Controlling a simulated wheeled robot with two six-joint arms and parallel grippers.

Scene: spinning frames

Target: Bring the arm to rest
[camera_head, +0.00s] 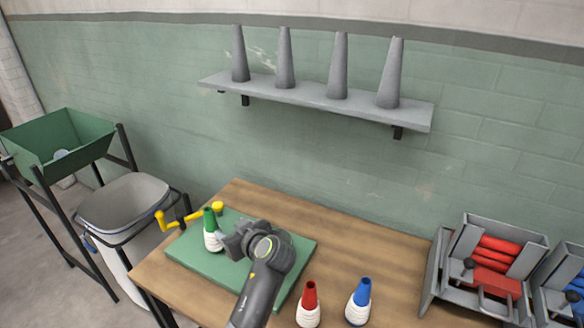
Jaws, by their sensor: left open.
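My left arm comes in from the bottom centre. Its gripper (230,243) is over the green mat (292,245) on the wooden table (345,250), close beside a cone with a green top and white windings (212,238). The gripper is open; whether its fingers touch the cone cannot be told. The cone stands upright on the mat near a yellow-handled crank (172,222). A red-topped cone (309,300) and a blue-topped cone (359,302), both with white windings, stand upright at the table's front. My right gripper is not in view.
A shelf (320,101) with several bare grey cones hangs on the wall. Grey racks (440,270) holding red and blue rolls stand at the right. A green hopper (62,140) and a grey bin (130,200) stand at the left. The table's back right is clear.

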